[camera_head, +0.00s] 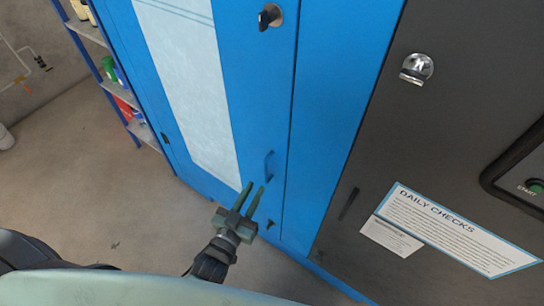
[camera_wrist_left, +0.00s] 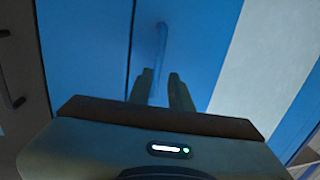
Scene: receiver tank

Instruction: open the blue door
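The blue door (camera_head: 258,85) is a tall panel with a pale textured strip. It looks closed, nearly flush with the blue frame to its right. A slim blue handle (camera_head: 268,165) stands upright low on the door near its right edge. My left gripper (camera_head: 255,188) is open, its two dark green fingers pointing at the door just below the handle in the head view. In the left wrist view, the handle (camera_wrist_left: 162,42) lines up with the gap between the fingers (camera_wrist_left: 160,78). Contact cannot be told. My right gripper is not in view.
A key lock (camera_head: 270,17) sits high on the door. A dark panel (camera_head: 440,120) with a metal latch (camera_head: 415,68) and a daily checks sign (camera_head: 462,230) is at right. A blue shelf (camera_head: 108,72) stands at left. The concrete floor (camera_head: 75,175) is open.

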